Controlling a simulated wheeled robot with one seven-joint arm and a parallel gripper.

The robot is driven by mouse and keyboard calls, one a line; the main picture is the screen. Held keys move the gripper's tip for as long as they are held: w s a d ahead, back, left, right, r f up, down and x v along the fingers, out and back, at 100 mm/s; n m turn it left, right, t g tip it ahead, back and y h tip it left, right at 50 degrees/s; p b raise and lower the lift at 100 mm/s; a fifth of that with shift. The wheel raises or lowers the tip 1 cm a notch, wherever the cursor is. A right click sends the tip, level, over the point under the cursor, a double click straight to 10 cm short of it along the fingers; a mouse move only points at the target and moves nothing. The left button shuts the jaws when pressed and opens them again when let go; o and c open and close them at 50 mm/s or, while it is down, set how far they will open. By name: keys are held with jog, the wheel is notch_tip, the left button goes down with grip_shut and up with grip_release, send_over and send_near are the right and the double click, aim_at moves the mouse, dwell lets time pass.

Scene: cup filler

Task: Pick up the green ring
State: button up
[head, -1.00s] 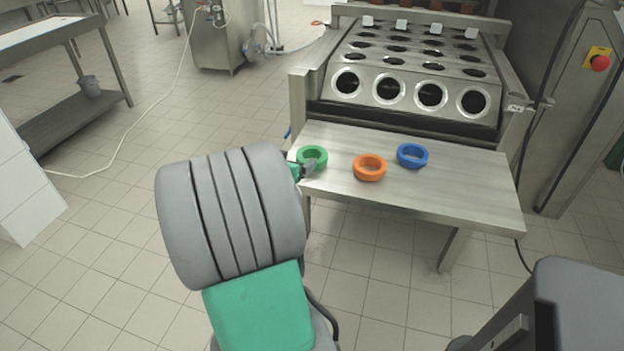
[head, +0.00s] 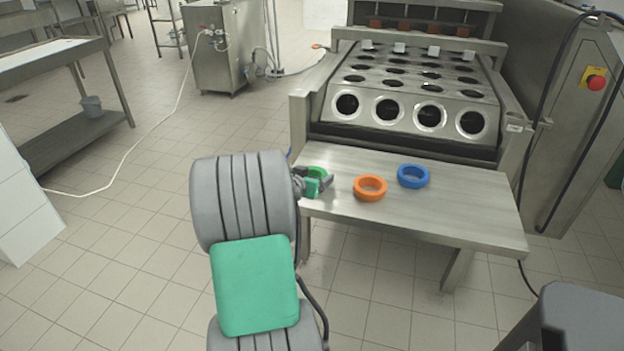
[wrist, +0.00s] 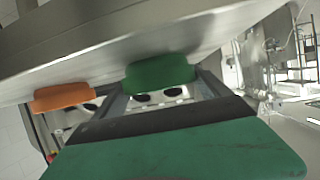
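The green ring (head: 318,173) lies near the left edge of the steel table, partly hidden behind my gripper (head: 317,181) in the head view. In the wrist view, which is upside down, the green ring (wrist: 160,72) sits ahead, between the ends of my two grey fingers (wrist: 160,84). The fingers are spread wide, one towards each side of the ring. I see no clear grip, and whether a finger touches the ring cannot be told. The ring appears to rest on the table.
An orange ring (head: 370,188) lies to the right of the green one, and a blue ring (head: 413,176) lies farther right. The steel table (head: 455,215) has bare room at its right. The machine with round holes (head: 415,85) stands behind it.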

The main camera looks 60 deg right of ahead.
jog(key=c, duration=0.9)
jog(key=shift+c, duration=0.4)
jog(key=shift+r, duration=0.15)
